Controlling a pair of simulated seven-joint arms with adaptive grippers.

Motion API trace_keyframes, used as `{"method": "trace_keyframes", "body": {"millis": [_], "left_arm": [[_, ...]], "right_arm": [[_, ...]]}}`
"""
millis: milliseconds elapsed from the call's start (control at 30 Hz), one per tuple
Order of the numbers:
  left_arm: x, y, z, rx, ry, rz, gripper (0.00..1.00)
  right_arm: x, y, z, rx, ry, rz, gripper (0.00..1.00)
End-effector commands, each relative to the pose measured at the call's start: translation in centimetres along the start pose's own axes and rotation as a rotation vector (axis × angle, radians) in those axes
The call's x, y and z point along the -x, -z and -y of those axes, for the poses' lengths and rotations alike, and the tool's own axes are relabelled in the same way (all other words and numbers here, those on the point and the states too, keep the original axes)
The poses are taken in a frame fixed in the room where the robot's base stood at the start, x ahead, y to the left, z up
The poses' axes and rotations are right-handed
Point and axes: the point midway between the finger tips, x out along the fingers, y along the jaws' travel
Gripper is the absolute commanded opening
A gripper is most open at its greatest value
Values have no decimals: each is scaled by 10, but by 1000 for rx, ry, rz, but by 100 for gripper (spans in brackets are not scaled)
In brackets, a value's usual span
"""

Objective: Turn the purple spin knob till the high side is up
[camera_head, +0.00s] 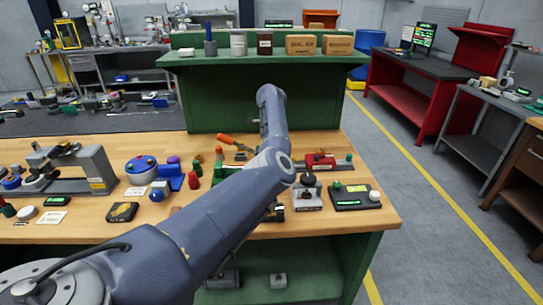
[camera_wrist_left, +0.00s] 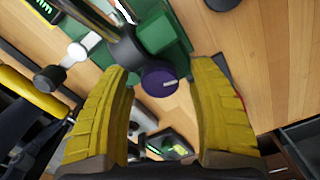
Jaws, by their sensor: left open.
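In the left wrist view, the purple spin knob (camera_wrist_left: 159,78) is a round dark-purple cap with a short pale mark near its edge. It sits at the end of a green valve body (camera_wrist_left: 160,32), beside a dark rounded part (camera_wrist_left: 125,52). My left gripper (camera_wrist_left: 161,68) has two yellow fingers spread wide, one on each side of the knob, with visible gaps. It holds nothing. In the head view my left arm crosses the bench and hides its own gripper and the area around it. I cannot pick out the knob there for certain. My right gripper is in neither view.
The wooden bench (camera_head: 98,231) carries a grey clamp fixture (camera_head: 97,172), a blue round device (camera_head: 141,168), a red device (camera_head: 320,161) and a dark box with a green display (camera_head: 352,198). A green shelf (camera_head: 200,60) with jars and boxes stands behind.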

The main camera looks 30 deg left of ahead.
Motion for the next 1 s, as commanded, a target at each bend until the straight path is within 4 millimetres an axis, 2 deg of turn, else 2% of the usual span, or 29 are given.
{"method": "trace_keyframes", "body": {"millis": [267, 767, 1000], "left_arm": [[0, 0, 0, 0, 0, 0, 58], [0, 0, 0, 0, 0, 0, 0], [0, 0, 0, -8, 0, -1, 0]], "right_arm": [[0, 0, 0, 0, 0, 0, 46], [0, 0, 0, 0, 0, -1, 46], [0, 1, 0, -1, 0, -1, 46]]}}
